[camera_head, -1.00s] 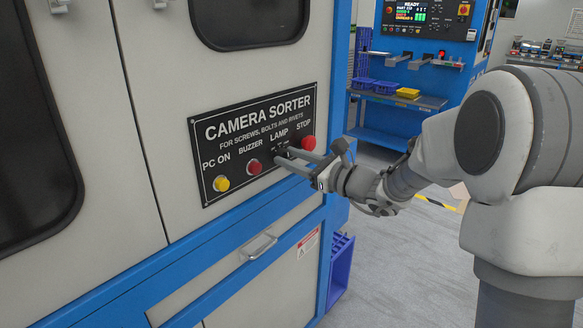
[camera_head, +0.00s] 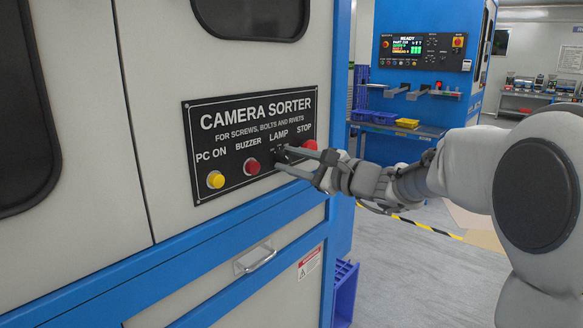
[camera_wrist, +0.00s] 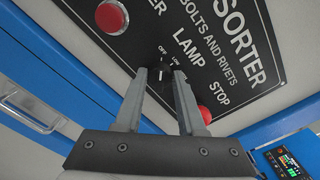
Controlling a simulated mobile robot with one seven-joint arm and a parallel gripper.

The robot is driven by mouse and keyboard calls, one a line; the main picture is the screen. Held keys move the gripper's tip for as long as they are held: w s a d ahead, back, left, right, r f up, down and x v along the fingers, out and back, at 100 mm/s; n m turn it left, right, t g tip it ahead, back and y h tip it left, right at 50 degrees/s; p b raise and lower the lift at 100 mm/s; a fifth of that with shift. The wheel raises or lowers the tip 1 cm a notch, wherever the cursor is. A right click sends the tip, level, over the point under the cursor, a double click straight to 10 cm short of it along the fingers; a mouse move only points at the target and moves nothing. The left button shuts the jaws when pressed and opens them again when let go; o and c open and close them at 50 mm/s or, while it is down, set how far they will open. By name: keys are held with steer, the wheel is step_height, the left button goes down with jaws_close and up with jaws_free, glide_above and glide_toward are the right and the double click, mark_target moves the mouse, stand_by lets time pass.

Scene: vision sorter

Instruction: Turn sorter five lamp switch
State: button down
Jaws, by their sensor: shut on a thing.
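The black lamp switch (camera_head: 281,154) sits under the LAMP label on the black CAMERA SORTER panel (camera_head: 232,178). In the wrist view the switch (camera_wrist: 166,73) shows as a small dark knob with OFF and a second, hard-to-read label beside it. My gripper (camera_head: 280,159) reaches in from the right, its fingertips at the panel. In the wrist view the fingers of my gripper (camera_wrist: 161,74) lie on either side of the knob and are shut on it. The fingertips partly hide the knob, so its exact angle is hard to tell.
The red stop button (camera_head: 310,145) is close right of the fingers; the red buzzer button (camera_head: 253,167) is left, then the yellow PC ON button (camera_head: 216,180). A drawer handle (camera_head: 255,260) sticks out below. Another blue machine (camera_head: 420,80) stands behind. Floor at right is open.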

stand_by(0.3)
steer(key=c, duration=0.5)
jaws_free()
steer(key=shift+d, duration=0.1)
steer(key=p+v, duration=0.3)
steer(key=v, duration=1.4)
steer(key=shift+s, duration=0.15)
